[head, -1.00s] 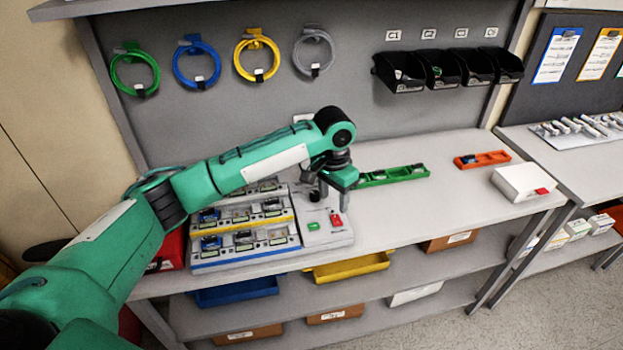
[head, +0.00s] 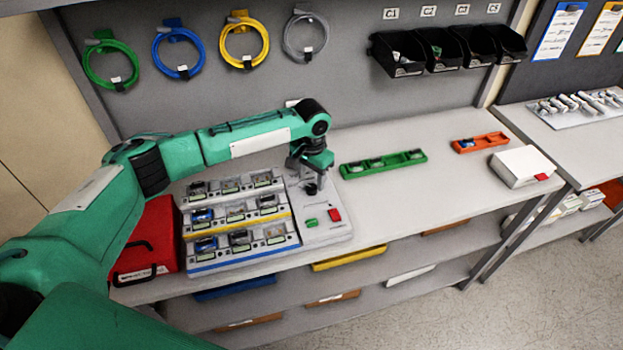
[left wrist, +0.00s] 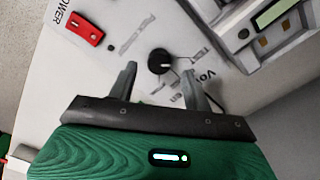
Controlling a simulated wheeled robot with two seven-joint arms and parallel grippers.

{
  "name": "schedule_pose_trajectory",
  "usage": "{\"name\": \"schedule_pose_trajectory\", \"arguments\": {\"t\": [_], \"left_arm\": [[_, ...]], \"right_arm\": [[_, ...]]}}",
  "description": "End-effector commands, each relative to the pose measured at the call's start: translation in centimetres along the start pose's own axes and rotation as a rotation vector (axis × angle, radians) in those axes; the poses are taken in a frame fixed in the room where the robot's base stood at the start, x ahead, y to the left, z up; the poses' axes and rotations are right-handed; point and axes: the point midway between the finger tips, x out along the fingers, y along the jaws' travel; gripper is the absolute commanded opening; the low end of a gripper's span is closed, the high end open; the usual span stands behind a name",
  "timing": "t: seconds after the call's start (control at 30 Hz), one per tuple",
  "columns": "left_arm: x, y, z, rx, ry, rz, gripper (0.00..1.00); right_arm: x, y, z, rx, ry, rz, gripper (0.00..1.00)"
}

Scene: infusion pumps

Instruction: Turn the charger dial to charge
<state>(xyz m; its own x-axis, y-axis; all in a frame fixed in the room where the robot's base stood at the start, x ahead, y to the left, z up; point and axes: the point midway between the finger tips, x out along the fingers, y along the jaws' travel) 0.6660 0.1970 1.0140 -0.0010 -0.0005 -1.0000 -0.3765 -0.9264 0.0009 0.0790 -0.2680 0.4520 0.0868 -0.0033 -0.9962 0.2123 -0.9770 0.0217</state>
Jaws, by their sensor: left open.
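The charger (head: 327,233) is a pale panel at the right end of the battery racks. Its black round dial (left wrist: 160,61) shows in the left wrist view with a light pointer mark, just beyond and between my fingertips; in the head view the dial (head: 311,189) sits below my gripper. My left gripper (left wrist: 162,82) is open, one finger on each side of the dial in the picture; I cannot tell whether they touch it. A red power switch (left wrist: 87,28) lies to the left in the wrist view. A green button (head: 312,222) is on the panel front. My right gripper is out of view.
Battery racks (head: 240,262) with several cells stand left of the panel, beside a red case (head: 155,240). A green tray (head: 383,164), an orange tray (head: 480,142) and a white box (head: 521,168) lie to the right. The front right bench is clear.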

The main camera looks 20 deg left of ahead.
Motion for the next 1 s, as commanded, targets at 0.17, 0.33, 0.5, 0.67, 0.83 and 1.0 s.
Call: {"name": "schedule_pose_trajectory", "arguments": {"t": [0.17,0.33,0.5,0.67,0.83,1.0], "left_arm": [[2.0,0.1,0.0,0.001,-0.001,0.0,0.5],[2.8,0.1,0.0,0.002,0.0,-0.001,0.5],[2.9,0.1,0.0,0.002,0.0,0.0,0.5],[2.9,0.1,0.0,0.002,0.0,0.0,0.31],[2.9,0.1,0.0,0.002,0.0,0.0,0.06],[2.8,0.1,0.0,0.01,0.0,0.001,0.06]], "right_arm": [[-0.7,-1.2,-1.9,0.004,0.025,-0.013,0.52],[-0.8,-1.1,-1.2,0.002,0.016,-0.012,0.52],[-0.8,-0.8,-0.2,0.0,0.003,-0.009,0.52],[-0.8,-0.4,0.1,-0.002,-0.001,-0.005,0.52],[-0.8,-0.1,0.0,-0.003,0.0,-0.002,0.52],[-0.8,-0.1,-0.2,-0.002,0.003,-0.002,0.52]]}}
